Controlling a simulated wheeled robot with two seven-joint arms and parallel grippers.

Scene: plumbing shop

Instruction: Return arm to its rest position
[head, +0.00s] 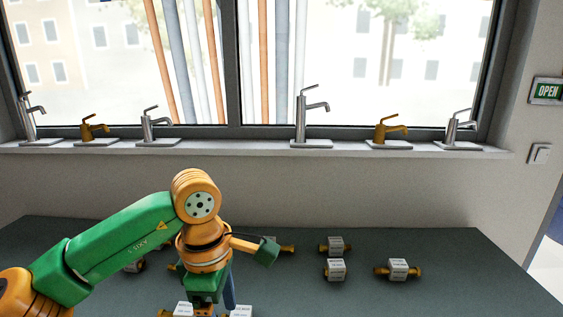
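My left arm comes in from the left in the head view, a green and orange arm bent over the dark table. Its wrist points down, and the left gripper (205,303) is at the bottom edge of the picture, low over or among the small labelled fittings. Its fingertips are hard to make out there, so I cannot tell whether it is open, shut or holding something. White-labelled fittings show on either side of it, one at the left (183,309) and one at the right (241,311). My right arm and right gripper are not in view.
The dark table (435,255) carries more labelled brass fittings, including an upper one (336,245), a lower one (335,268) and a right one (398,268). The table's right side is clear. Several taps, one tall (303,118), stand on the windowsill (240,149) behind.

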